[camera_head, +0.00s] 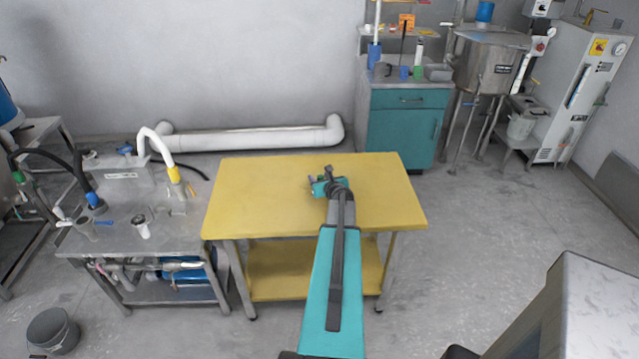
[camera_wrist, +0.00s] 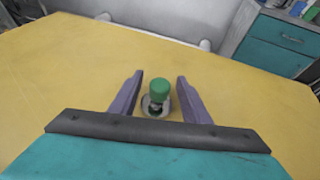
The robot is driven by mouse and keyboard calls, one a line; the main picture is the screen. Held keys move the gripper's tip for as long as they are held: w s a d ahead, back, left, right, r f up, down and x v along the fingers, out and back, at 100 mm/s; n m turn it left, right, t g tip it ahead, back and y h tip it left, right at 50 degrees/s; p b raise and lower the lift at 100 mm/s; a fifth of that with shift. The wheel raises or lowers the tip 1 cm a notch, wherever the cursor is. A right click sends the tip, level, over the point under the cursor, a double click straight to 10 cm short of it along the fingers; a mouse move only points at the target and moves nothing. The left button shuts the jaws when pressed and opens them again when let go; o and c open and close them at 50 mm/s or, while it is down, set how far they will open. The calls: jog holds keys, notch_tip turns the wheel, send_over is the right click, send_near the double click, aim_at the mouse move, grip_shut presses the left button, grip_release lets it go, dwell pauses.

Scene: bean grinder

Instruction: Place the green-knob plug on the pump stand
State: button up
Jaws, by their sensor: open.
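The green-knob plug (camera_wrist: 159,94) stands upright on the yellow table (camera_head: 265,195). In the wrist view it has a green knob over a metal body with a round base. My gripper (camera_wrist: 160,88) is open, with one purple-grey finger on each side of the plug and a visible gap at both sides. In the head view my gripper (camera_head: 318,182) is over the middle of the table, and the plug is too small and hidden to make out surely. The pump stand (camera_head: 185,228) is the metal bench left of the table, with a white hose and pipe fittings on it.
A bucket (camera_head: 54,330) stands on the floor at lower left. A teal cabinet (camera_head: 403,130) with bottles on top is behind the table at right. A white pipe (camera_head: 245,140) runs along the back wall. The rest of the yellow tabletop is clear.

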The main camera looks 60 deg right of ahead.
jog(key=shift+p+x, duration=0.35)
jog(key=shift+x, duration=1.05)
grip_shut()
jog(key=shift+r, duration=0.2)
